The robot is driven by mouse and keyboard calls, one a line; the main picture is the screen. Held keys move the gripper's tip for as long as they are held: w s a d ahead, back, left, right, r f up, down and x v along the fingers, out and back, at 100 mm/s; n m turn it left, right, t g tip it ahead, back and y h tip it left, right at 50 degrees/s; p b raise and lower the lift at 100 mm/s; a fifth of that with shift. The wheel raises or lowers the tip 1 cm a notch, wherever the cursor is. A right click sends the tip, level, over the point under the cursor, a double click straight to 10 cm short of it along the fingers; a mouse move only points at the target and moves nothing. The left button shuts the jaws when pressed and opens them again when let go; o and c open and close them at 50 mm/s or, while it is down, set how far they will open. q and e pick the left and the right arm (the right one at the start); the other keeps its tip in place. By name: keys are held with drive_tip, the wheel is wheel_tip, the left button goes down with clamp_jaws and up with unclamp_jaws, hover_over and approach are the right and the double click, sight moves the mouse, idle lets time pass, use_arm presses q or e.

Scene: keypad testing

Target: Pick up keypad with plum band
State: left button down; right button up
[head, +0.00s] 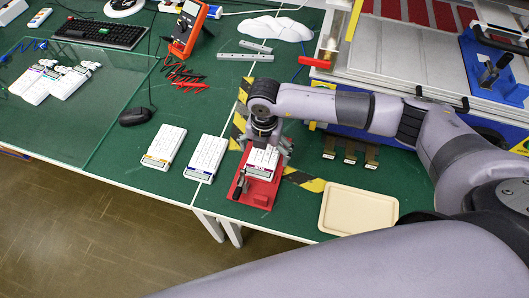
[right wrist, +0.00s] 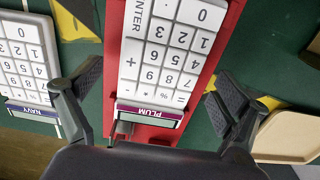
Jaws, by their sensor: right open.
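The keypad with the plum band (right wrist: 165,55) is white, with grey-white keys and a band reading PLUM at its near end. It lies in a red holder (right wrist: 222,45). In the head view the keypad (head: 262,160) shows partly under my right gripper (head: 264,145), in the red holder (head: 258,193). In the right wrist view my right gripper (right wrist: 152,92) is open, with one finger on each side of the keypad and visible gaps between. My left gripper is not in view.
A keypad with a navy band (head: 205,158) and another white keypad (head: 164,147) lie to the left. A beige tray (head: 358,210) lies at the right near the table edge. A black mouse (head: 135,116) and a glass panel (head: 100,110) are farther left.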

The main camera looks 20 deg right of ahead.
drive_tip(key=shift+f, duration=0.1)
drive_tip(key=shift+c, duration=0.2)
drive_tip(key=c, duration=1.3)
